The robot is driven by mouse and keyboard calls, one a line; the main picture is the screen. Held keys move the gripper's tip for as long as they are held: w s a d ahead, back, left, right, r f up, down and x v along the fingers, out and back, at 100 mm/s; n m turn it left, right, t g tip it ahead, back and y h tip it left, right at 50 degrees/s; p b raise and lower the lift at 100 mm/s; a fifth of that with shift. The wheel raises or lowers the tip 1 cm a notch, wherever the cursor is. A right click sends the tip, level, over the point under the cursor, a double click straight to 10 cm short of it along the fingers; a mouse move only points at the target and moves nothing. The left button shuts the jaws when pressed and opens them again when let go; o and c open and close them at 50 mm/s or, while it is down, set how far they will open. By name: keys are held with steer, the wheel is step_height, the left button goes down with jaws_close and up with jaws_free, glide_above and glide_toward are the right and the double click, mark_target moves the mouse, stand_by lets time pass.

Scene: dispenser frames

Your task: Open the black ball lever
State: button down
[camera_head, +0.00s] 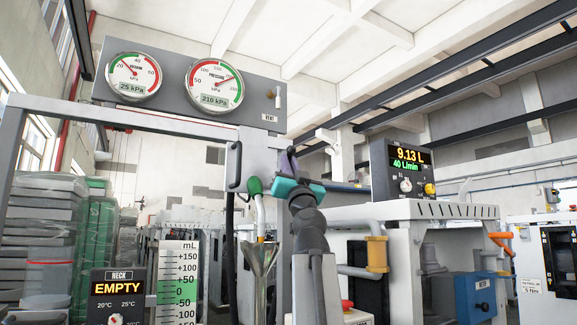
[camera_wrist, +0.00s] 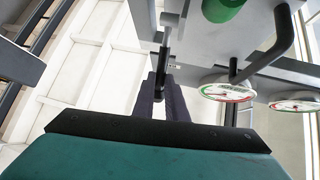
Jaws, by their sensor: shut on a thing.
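My gripper (camera_head: 290,160) is raised beside the right side of the white dispenser column (camera_head: 260,160), with its teal body just below the fingers. In the wrist view, the two dark fingers of my gripper (camera_wrist: 163,82) are close together and shut on a slim dark part. That part looks like the black ball lever (camera_wrist: 164,56), which runs up to a small pale fitting on the grey housing. The fingers hide most of the lever, and I cannot make out its ball. In the head view, I cannot pick out the lever behind the fingers.
A black bar handle (camera_head: 235,165) and a green nozzle (camera_head: 254,187) are left of my gripper. Two gauges, vacuum (camera_head: 133,77) and pressure (camera_head: 214,86), are on the grey panel above. A meter box (camera_head: 408,170) reading 9.13 L stands to the right.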

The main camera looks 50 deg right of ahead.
steer(key=c, duration=1.9)
jaws_free()
steer(key=shift+s+d+f, duration=0.15)
steer(key=shift+s+f, duration=0.05)
steer(key=shift+o, duration=0.7)
steer(key=shift+w, duration=0.1)
steer(key=shift+r, duration=0.1)
steer(key=p+v, duration=0.1)
steer(key=v, duration=1.3)
steer(key=shift+p, duration=0.35)
steer(key=shift+w+r, duration=0.1)
